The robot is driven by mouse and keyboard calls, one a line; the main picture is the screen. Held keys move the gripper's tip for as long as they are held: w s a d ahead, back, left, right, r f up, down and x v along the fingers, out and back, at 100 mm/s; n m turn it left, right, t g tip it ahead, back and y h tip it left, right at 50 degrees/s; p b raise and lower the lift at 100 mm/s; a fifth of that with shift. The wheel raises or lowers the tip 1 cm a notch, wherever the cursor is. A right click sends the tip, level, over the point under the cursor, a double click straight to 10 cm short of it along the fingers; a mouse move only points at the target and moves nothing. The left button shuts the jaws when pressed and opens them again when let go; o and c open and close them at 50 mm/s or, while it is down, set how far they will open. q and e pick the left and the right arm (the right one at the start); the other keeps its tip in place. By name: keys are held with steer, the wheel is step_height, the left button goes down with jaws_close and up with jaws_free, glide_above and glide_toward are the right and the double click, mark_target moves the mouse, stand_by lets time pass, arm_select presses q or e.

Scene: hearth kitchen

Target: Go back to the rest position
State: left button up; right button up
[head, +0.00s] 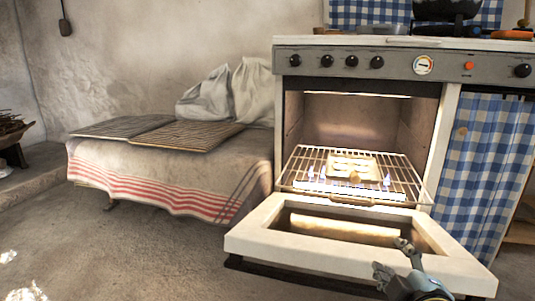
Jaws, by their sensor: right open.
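My right gripper (392,257) is in the lower right of the head view, with its fingers apart. I see nothing between them. It is in front of the lowered oven door (262,236) and overlaps it in the picture; I cannot tell whether they touch. The oven is open and lit. Its wire rack (310,172) bears a small pale tray (352,162) with a small round golden thing near its front edge. Small blue flames show around the rack. My left gripper is out of view.
The stove's knobbed panel (400,64) is above the oven, and a blue checked curtain (490,165) hangs at right. At left, a cloth-covered bench (125,168) bears two dark racks (190,135) and pale sacks (250,92). Floor shows at lower left, with crumpled shiny bits (27,292).

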arm_select(q)
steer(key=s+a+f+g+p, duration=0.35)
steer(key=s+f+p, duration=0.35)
steer(key=p, duration=0.8)
arm_select(e)
steer(key=s+d+f+m+g, duration=0.2)
steer(key=s+f+m+g, duration=0.15)
steer(key=s, duration=0.85)
steer(key=s+d+f+m+g+y, duration=0.1)
steer(key=s+f+m+g, duration=0.3)
steer(key=s, duration=0.8)
steer(key=s+d+f+m+g, duration=0.2)
steer(key=s+f+m, duration=0.3)
steer(key=s, duration=0.6)
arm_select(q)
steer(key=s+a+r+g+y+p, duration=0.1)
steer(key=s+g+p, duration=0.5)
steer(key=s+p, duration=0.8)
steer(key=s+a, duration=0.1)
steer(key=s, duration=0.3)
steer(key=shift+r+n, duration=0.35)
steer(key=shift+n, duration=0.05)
arm_select(e)
steer(key=s+d+g, duration=0.2)
steer(key=s+g, duration=0.3)
steer(key=s, duration=1.3)
steer(key=shift+d+f+n+g, duration=0.2)
steer(key=shift+d+n+g, duration=0.05)
steer(key=shift+n+g, duration=0.1)
